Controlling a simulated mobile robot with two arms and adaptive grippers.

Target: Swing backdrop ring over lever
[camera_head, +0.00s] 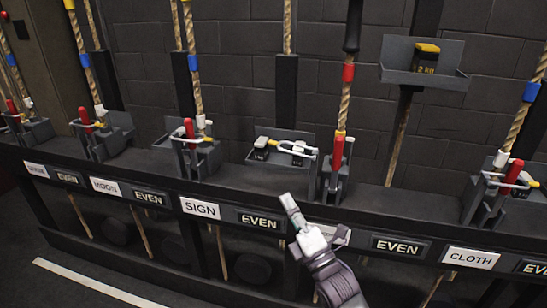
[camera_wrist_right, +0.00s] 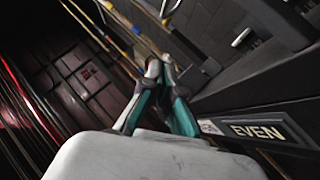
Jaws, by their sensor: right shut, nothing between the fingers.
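A white ring (camera_head: 299,148), a slim loop, lies out to the left of a red lever (camera_head: 338,152) in the middle-right rope station. It does not appear to go around the lever, which stands nearly upright beside a rope. The label (camera_head: 341,236) below this station is partly covered by my right gripper, so its word is unreadable. My right gripper (camera_head: 290,203) is shut and empty, in front of the rail, below and apart from the ring. Its closed fingers also show in the right wrist view (camera_wrist_right: 158,72); the ring is not clear there. My left gripper is out of view.
Similar rope stations with red levers stand left (camera_head: 189,129) and right (camera_head: 513,172). A dark tray (camera_head: 300,136) with small weights sits behind the ring. A shelf (camera_head: 424,78) holding a yellow-topped weight is at upper right. Signs (camera_head: 200,208) line the rail (camera_head: 240,196).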

